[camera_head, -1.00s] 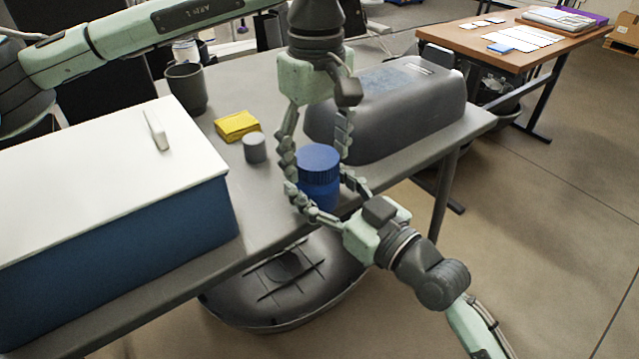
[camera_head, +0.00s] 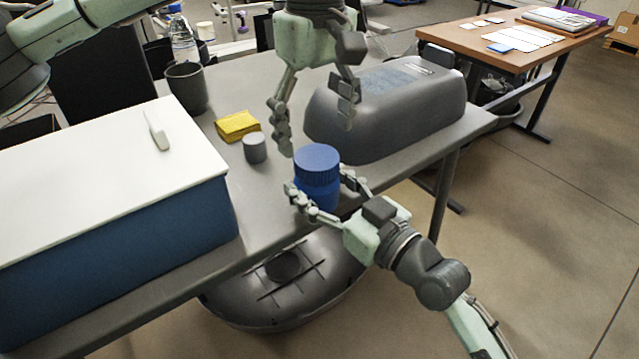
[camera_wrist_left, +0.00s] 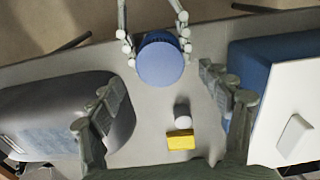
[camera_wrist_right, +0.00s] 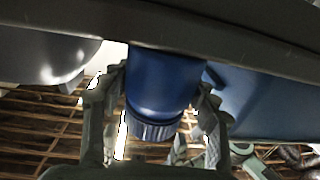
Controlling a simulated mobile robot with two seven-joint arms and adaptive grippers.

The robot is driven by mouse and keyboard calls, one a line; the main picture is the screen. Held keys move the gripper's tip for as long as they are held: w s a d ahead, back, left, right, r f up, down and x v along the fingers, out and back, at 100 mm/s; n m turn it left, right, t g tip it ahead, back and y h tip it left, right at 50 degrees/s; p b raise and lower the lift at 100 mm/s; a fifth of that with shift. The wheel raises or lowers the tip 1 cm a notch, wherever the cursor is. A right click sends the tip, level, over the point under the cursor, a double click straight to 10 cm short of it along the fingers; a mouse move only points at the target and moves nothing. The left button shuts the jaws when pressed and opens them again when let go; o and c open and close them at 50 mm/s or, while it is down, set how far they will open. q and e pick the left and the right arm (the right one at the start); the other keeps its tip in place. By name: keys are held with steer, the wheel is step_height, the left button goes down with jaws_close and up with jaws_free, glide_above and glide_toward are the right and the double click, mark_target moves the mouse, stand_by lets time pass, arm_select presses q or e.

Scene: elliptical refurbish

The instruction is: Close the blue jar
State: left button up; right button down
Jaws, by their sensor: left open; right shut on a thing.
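The blue jar (camera_head: 318,190) stands upright near the front edge of the grey table, with its ribbed blue lid (camera_head: 317,158) sitting on top. The jar and lid also show in the right wrist view (camera_wrist_right: 158,85), and the lid's round top in the left wrist view (camera_wrist_left: 160,63). My right gripper (camera_head: 322,188) is shut on the jar's body, below the lid, from the front right. My left gripper (camera_head: 315,122) is open and empty, pointing down above the lid and apart from it. Whether the lid is fully screwed down cannot be told.
A small grey cylinder (camera_head: 255,148) and a yellow sponge-like block (camera_head: 237,125) lie left of the jar. A large grey shell (camera_head: 400,110) lies behind it to the right. A blue box with a white top (camera_head: 100,180) fills the left. A grey cup (camera_head: 187,88) stands farther back.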

mark_target(317, 157)
arm_select(q)
steer(key=shift+c, duration=0.2)
steer(key=n, duration=0.4)
steer(key=shift+r, duration=0.4)
steer(key=n, duration=0.2)
steer(key=r+n, duration=0.1)
steer(key=n, duration=0.1)
steer(key=shift+n, duration=0.4)
steer(key=n, duration=0.4)
steer(key=shift+r, duration=0.4)
steer(key=n, duration=0.2)
steer(key=r+n, duration=0.1)
steer(key=n, duration=0.1)
steer(key=shift+n, duration=0.4)
steer(key=shift+f, duration=0.2)
steer(key=shift+f, duration=3.9)
steer(key=shift+c, duration=0.6)
